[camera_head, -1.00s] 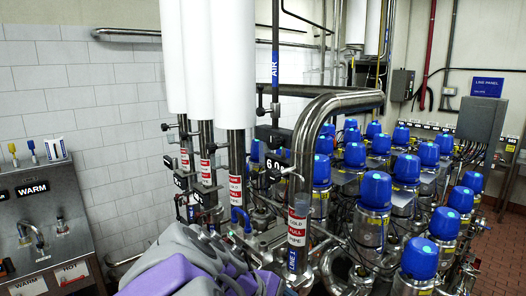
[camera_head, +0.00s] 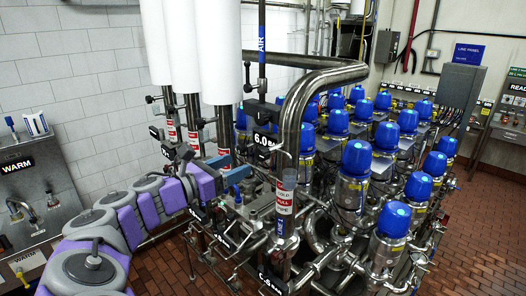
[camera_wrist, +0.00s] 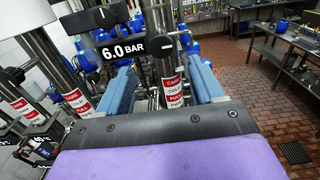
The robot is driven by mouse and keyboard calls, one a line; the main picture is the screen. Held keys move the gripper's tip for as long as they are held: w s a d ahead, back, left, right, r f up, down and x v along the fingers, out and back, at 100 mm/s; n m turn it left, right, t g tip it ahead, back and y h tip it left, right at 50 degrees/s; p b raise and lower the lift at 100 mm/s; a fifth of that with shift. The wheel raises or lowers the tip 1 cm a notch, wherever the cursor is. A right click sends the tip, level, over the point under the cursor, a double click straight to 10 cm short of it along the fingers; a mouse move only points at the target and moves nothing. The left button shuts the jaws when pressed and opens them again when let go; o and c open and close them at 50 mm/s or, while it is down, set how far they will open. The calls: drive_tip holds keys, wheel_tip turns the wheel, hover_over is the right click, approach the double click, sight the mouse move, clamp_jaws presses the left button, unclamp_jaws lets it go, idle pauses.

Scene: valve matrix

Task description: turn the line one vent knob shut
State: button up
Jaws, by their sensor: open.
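My gripper (camera_head: 229,168) reaches from the left toward the front vertical pipes, and its blue fingers are apart with nothing held. In the wrist view, the open fingers (camera_wrist: 160,76) stand either side of a steel pipe with a red and white label (camera_wrist: 172,92), which lies beyond them. A black block on a pipe (camera_wrist: 156,46) and a 6.0 BAR sign (camera_wrist: 124,49) show just above the fingertips; the sign also shows in the head view (camera_head: 265,141). Small black knobs (camera_head: 158,132) sit on the pipes. I cannot tell which is the line one vent knob.
Rows of blue-topped valves (camera_head: 357,158) crowd the right. A thick bent steel pipe (camera_head: 290,125) stands close right of my gripper. A steel station marked WARM (camera_head: 30,190) is at the left. Brick floor (camera_head: 480,240) is open at the far right.

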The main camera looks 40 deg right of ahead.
sight(259, 153)
drive_tip(key=d, duration=0.7)
drive_tip(key=d+p, duration=0.1)
drive_tip(key=d, duration=0.3)
drive_tip(key=shift+w+d, duration=0.15)
drive_tip(key=shift+w, duration=0.25)
drive_tip(key=shift+a+r, duration=0.1)
drive_tip(key=shift+a, duration=0.35)
drive_tip(key=shift+c, duration=0.7)
drive_tip(key=shift+a, duration=0.3)
drive_tip(key=c, duration=0.3)
drive_tip(key=shift+r, duration=0.1)
drive_tip(key=c, duration=0.6)
